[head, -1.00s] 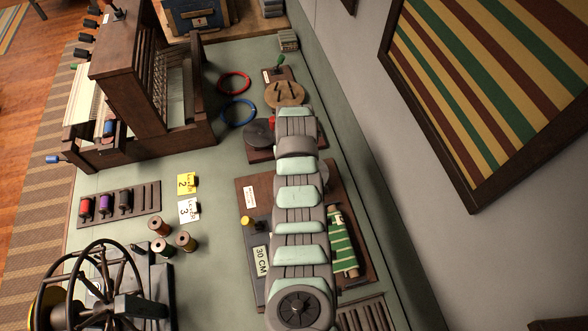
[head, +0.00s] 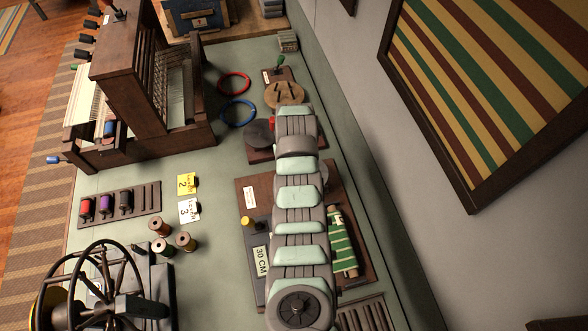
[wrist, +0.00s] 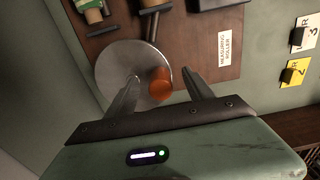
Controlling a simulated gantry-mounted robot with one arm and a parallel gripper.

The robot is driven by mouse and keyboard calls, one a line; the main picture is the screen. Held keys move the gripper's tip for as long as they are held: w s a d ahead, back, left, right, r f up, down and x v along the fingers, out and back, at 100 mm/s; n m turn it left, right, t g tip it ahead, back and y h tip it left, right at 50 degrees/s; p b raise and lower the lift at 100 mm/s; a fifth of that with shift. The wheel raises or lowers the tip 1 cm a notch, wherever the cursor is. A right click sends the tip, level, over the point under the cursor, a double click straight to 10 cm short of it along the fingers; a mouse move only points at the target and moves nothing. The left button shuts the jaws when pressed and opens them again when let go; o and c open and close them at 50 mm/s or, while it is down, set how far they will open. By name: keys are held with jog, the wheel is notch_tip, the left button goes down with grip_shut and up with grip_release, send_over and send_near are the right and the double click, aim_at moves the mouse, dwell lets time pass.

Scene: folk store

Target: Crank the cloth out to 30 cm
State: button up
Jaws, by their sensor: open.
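The measuring roller's brown board (head: 246,183) lies on the table, partly hidden by my arm in the head view. A green and white striped cloth (head: 343,242) lies on its right part. A 30 CM sign (head: 261,262) and a yellow knob (head: 247,222) are on its left part. In the wrist view, a grey crank disc (wrist: 112,72) carries an orange knob (wrist: 160,82). My gripper (wrist: 160,75) is open, with a finger on each side of the knob; I cannot tell whether they touch it. The head view hides my gripper under the arm.
A dark round device (head: 259,133) stands just behind the board. A loom (head: 130,90) and a spoked wheel (head: 100,290) stand farther left. The wall rises on the right.

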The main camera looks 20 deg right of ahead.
jog(key=shift+r+p, duration=1.35)
jog(key=shift+r, duration=2.8)
jog(key=shift+f, duration=0.1)
